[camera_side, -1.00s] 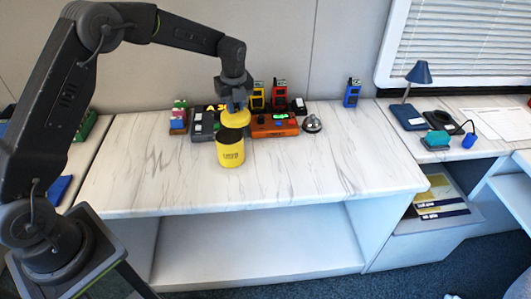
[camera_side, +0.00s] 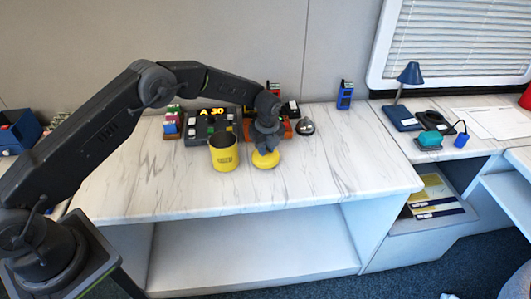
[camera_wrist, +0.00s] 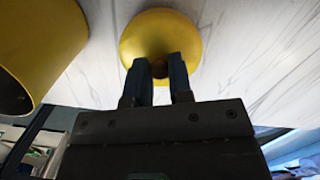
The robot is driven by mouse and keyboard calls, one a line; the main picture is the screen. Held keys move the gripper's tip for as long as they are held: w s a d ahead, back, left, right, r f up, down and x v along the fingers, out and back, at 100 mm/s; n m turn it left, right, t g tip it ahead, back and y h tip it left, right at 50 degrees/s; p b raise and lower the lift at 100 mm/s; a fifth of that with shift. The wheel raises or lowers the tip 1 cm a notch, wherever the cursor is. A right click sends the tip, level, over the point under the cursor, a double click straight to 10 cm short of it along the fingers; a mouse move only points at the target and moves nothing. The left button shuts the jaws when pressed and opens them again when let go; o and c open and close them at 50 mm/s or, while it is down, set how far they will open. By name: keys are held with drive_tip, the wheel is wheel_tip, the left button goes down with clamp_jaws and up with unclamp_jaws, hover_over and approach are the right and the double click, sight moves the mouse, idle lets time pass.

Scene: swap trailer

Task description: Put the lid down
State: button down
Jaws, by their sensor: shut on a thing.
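The yellow lid (camera_side: 265,160) is under my gripper (camera_side: 266,147), just right of the yellow canister. It is at or very near the white marbled counter; I cannot tell whether it touches. In the wrist view the round lid (camera_wrist: 160,35) shows with its knob between the two fingers of my gripper (camera_wrist: 160,68), which is shut on it.
Behind stand a dark keypad box with a lit display (camera_side: 209,125), a partly hidden orange box (camera_side: 286,132), a silver bell (camera_side: 305,127) and a blue radio (camera_side: 345,95). The counter (camera_side: 340,170) is clear to the right and in front.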

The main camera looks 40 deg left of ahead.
sight(267, 156)
drive_tip(key=shift+f, duration=1.2)
drive_tip(key=shift+f, duration=0.1)
drive_tip(key=c, duration=1)
unclamp_jaws()
drive_tip(key=r, duration=0.4)
drive_tip(key=d+r, duration=0.1)
drive_tip(key=r, duration=0.7)
drive_tip(key=shift+s+d+r, duration=0.15)
drive_tip(key=shift+s, duration=0.25)
